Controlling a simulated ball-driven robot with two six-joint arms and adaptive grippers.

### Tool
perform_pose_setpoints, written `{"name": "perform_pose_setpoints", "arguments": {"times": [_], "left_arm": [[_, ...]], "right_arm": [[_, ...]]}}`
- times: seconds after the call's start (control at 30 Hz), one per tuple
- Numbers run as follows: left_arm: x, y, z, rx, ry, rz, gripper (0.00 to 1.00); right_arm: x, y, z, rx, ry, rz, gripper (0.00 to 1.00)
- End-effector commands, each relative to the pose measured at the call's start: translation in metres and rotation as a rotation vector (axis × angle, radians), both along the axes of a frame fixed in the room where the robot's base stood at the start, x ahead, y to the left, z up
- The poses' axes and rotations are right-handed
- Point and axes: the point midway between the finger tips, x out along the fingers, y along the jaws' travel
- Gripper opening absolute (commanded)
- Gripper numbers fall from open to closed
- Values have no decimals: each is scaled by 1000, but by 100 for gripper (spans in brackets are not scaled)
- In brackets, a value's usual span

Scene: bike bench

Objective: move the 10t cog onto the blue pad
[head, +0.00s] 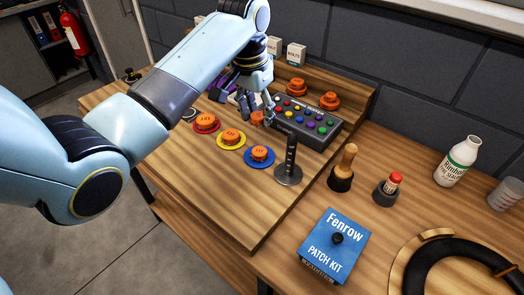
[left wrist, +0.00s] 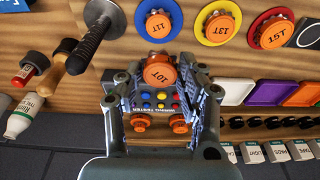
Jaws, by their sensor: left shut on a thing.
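The 10T cog (left wrist: 159,72) is orange with its label facing the left wrist camera. My left gripper (left wrist: 163,88) is shut on it, one finger at each side. In the head view the cog (head: 257,118) shows under the left gripper (head: 257,110), near the button box; how high it is held is hard to tell. The blue pad (head: 248,162) lies nearer the front of the bench, with an orange cog on it, marked 11T in the left wrist view (left wrist: 158,27). My right gripper is not in view.
A black upright post (head: 290,160) stands right of the blue pad. The yellow pad (head: 219,144) and red pad (head: 197,128) each bear an orange cog. The button box (head: 307,122) is close to my left gripper.

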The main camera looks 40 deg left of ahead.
Motion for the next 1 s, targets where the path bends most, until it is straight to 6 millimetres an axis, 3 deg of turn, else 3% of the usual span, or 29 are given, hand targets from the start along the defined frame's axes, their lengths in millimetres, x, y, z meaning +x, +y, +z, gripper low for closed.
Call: {"name": "perform_pose_setpoints", "arguments": {"times": [0.2,0.53,0.97,1.0], "left_arm": [[-2,-1,-42,-1,3,0,12],[-1,-1,-84,-2,3,2,12],[-1,-1,-93,-1,1,1,12],[-1,-1,-92,-1,1,1,43]], "right_arm": [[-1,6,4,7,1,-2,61],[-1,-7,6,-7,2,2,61],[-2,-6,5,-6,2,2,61],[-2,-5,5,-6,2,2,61]]}}
